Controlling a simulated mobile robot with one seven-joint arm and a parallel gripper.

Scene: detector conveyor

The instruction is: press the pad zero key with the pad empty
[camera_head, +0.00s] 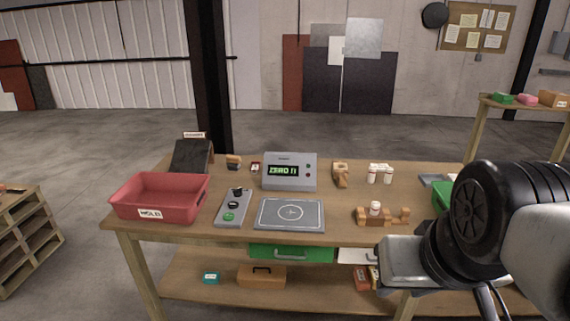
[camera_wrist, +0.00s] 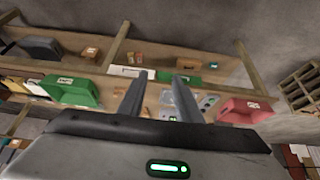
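The pad (camera_head: 290,214) is a flat grey square with a circle and cross mark, and nothing lies on it. Behind it stands a grey box (camera_head: 305,185) with a green lit display that seems to read "ZERO" and some marks, and small buttons at its right. Left of the pad lies a grey control strip (camera_head: 236,205) with a green button and a dark one. I cannot tell which button is the zero key. My gripper (camera_wrist: 158,90) is open and empty in the wrist view, its two fingers apart, away from the table. Its fingertips do not show clearly in the head view.
A red "HOLD" bin (camera_head: 160,205) stands at the table's left. White bottles (camera_head: 379,174) and a wooden fixture holding a bottle (camera_head: 382,215) are right of the pad. A green bin (camera_head: 440,201) is partly hidden by my arm. A shelf with boxes lies below.

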